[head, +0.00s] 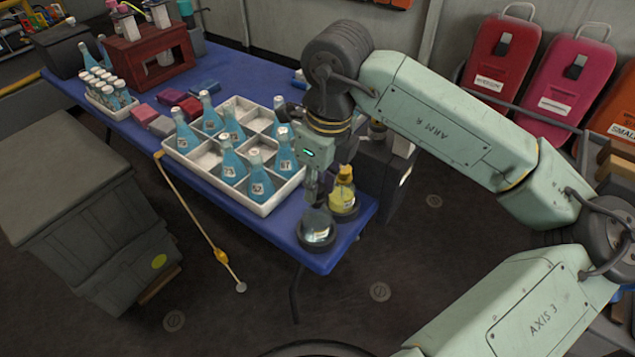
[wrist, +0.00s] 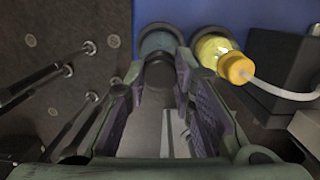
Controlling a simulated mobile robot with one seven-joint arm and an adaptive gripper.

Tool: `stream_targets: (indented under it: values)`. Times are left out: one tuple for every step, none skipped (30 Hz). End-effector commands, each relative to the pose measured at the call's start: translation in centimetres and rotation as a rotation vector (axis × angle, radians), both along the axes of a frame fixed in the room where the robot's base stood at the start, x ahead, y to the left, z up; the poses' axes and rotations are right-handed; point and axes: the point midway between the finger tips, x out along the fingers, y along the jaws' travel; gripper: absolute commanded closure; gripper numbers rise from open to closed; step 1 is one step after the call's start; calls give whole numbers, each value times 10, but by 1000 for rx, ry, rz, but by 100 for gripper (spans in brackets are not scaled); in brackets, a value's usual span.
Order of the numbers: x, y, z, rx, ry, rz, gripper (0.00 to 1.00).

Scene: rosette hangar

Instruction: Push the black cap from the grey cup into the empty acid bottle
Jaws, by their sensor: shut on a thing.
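My gripper (head: 312,196) points down at the near right corner of the blue table. In the wrist view its fingers (wrist: 159,80) are closed around a dark round thing, which looks like the black cap (wrist: 158,73). A clear, empty-looking round bottle (head: 318,232) stands on a dark ring directly below the gripper; it also shows just beyond the fingertips in the wrist view (wrist: 157,41). I cannot tell whether the cap touches the bottle's mouth, as the fingers hide it. I cannot make out the grey cup.
A yellow flask (head: 343,197) with a yellow top stands close to the right of the bottle; a pale tube leaves its top in the wrist view. A white divided crate (head: 238,200) of blue bottles lies to the left. A dark box (head: 380,175) stands behind.

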Motion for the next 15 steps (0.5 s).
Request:
stream_targets:
  values:
    - [0,0,1,0,0,0,89]
    - [0,0,1,0,0,0,89]
    - [0,0,1,0,0,0,89]
    - [0,0,1,0,0,0,89]
    - [0,0,1,0,0,0,89]
    - [0,0,1,0,0,0,89]
    - [0,0,1,0,0,0,89]
    - [0,0,1,0,0,0,89]
    - [0,0,0,0,0,0,89]
    - [0,0,0,0,0,0,89]
    - [0,0,-1,0,0,0,89]
    - [0,0,-2,0,0,0,89]
    - [0,0,-3,-1,-1,0,89]
    - [0,0,-4,-1,-1,0,89]
    - [0,0,-5,-1,-1,0,89]
